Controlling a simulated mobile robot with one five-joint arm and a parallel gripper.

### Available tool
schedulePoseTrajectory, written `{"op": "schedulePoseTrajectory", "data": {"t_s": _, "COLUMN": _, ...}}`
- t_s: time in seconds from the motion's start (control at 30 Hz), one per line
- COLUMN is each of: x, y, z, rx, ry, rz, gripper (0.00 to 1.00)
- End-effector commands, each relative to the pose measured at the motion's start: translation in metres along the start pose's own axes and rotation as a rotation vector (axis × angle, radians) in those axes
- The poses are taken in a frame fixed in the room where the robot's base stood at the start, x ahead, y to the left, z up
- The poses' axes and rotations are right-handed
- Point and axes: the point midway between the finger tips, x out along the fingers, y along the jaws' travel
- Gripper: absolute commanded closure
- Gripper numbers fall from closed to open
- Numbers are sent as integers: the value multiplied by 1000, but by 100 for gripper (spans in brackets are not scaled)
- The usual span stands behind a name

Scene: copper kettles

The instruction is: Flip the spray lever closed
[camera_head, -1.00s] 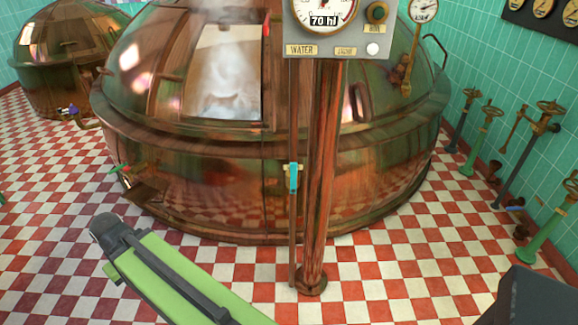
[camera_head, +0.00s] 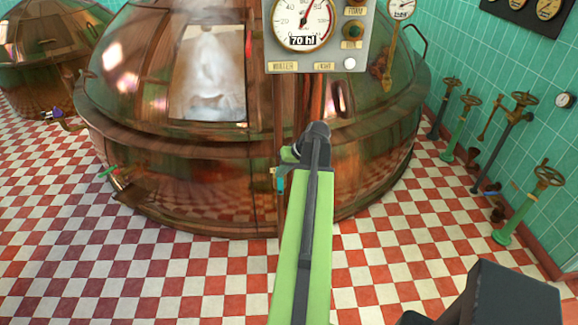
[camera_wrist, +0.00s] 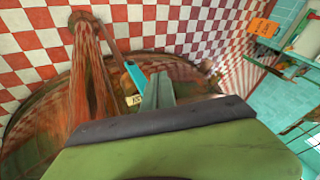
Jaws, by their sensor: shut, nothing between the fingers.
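The teal spray lever (camera_head: 280,181) sits on a thin upright pipe in front of the big copper kettle (camera_head: 170,185). It hangs roughly along the pipe in the head view. In the wrist view the lever (camera_wrist: 136,76) shows just left of my gripper (camera_wrist: 158,90), by a small cream label (camera_wrist: 134,100). My gripper is shut and empty, its narrow fingers close beside the lever. I cannot tell whether they touch it. In the head view my arm's end covers part of the thick copper column, and the fingers are mostly hidden.
A gauge box (camera_head: 318,38) reading 70 hl stands above my arm. Several valves with handwheels, such as a green one (camera_head: 520,205), line the right wall. A smaller kettle (camera_head: 45,60) is at the far left. The checkered floor (camera_head: 130,270) is clear at the front left.

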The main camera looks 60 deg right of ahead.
Motion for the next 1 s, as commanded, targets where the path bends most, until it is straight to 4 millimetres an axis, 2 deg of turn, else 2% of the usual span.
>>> {"op": "schedulePoseTrajectory", "data": {"t_s": 0.03, "x": -29, "y": 31, "z": -5, "rx": 37, "ry": 45, "rz": 3, "gripper": 100}}
{"op": "schedulePoseTrajectory", "data": {"t_s": 0.13, "x": -61, "y": 72, "z": -4, "rx": 76, "ry": 109, "rz": 7, "gripper": 100}}
{"op": "schedulePoseTrajectory", "data": {"t_s": 0.23, "x": -78, "y": 92, "z": -2, "rx": 95, "ry": 143, "rz": 9, "gripper": 100}}
{"op": "schedulePoseTrajectory", "data": {"t_s": 0.37, "x": -81, "y": 98, "z": 0, "rx": 99, "ry": 154, "rz": 10, "gripper": 100}}
{"op": "schedulePoseTrajectory", "data": {"t_s": 0.53, "x": -65, "y": 100, "z": -1, "rx": 97, "ry": 152, "rz": 10, "gripper": 100}}
{"op": "schedulePoseTrajectory", "data": {"t_s": 0.9, "x": 17, "y": 102, "z": -11, "rx": 95, "ry": 150, "rz": 9, "gripper": 100}}
{"op": "schedulePoseTrajectory", "data": {"t_s": 0.97, "x": 28, "y": 102, "z": -13, "rx": 96, "ry": 149, "rz": 9, "gripper": 100}}
{"op": "schedulePoseTrajectory", "data": {"t_s": 1.0, "x": 27, "y": 93, "z": -15, "rx": 95, "ry": 149, "rz": 8, "gripper": 100}}
